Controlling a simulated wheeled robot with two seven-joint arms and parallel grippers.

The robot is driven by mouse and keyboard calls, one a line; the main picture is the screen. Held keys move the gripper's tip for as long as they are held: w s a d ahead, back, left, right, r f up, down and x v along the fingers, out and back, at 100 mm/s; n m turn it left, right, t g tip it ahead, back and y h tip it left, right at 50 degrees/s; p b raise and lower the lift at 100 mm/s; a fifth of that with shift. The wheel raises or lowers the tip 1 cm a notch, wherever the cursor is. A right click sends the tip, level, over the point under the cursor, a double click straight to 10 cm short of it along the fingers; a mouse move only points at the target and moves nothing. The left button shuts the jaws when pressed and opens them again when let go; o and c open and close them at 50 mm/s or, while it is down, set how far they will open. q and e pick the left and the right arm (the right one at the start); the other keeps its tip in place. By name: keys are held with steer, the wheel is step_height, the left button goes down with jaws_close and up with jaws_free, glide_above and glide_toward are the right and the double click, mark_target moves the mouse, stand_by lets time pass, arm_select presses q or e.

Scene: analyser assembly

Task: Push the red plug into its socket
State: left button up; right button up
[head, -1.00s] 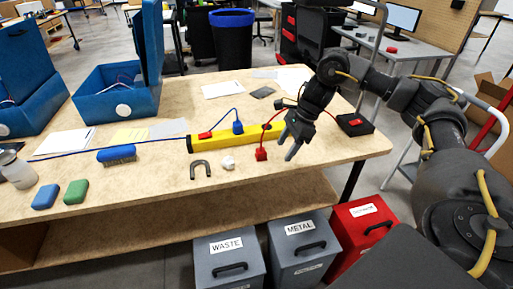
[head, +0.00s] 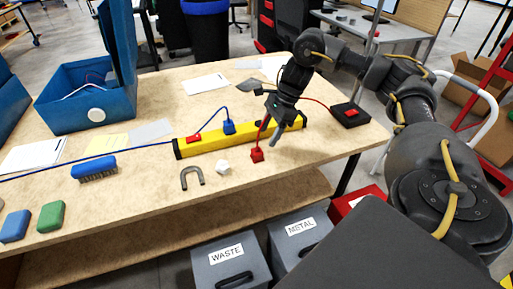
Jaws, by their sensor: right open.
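The red plug (head: 257,154) stands on the wooden table just in front of the yellow power strip (head: 220,140), with its red cable rising behind it. The cable leads to a black box with a red top (head: 350,114) at the table's right end. A blue plug (head: 229,127) sits on the strip, and a red switch (head: 194,139) shows at its left. My right gripper (head: 273,136) is open and empty, pointing down just right of the red plug, over the strip's right part, which it partly hides. My left gripper is not in view.
A grey horseshoe magnet (head: 192,179) and a white block (head: 223,168) lie left of the red plug. A blue brush (head: 94,168) and blue and green blocks (head: 51,216) lie farther left. A blue case (head: 85,97) stands open behind. The table front right is clear.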

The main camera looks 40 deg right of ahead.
mark_target(257, 150)
steer(key=x, duration=0.2)
steer(key=shift+w+a+f+b, duration=0.1)
steer(key=shift+a+f+b, duration=0.05)
steer(key=shift+f+b, duration=0.2)
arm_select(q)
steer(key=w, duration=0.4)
arm_select(e)
steer(key=shift+a+f, duration=0.15)
steer(key=shift+f, duration=0.15)
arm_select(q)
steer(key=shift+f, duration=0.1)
arm_select(e)
steer(key=shift+w+a+f, duration=0.1)
steer(key=shift+a+f, duration=0.05)
steer(key=shift+f, duration=0.05)
steer(key=x, duration=0.3)
steer(key=shift+w+a+f+b, duration=0.2)
steer(key=shift+w+b, duration=0.1)
steer(key=shift+b, duration=0.05)
steer(key=shift+a+f, duration=0.2)
steer(key=shift+f, duration=0.3)
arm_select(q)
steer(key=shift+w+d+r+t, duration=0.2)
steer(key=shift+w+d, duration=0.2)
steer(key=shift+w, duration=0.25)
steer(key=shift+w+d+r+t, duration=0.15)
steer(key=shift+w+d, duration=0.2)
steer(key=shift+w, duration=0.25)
arm_select(e)
steer(key=c, duration=1)
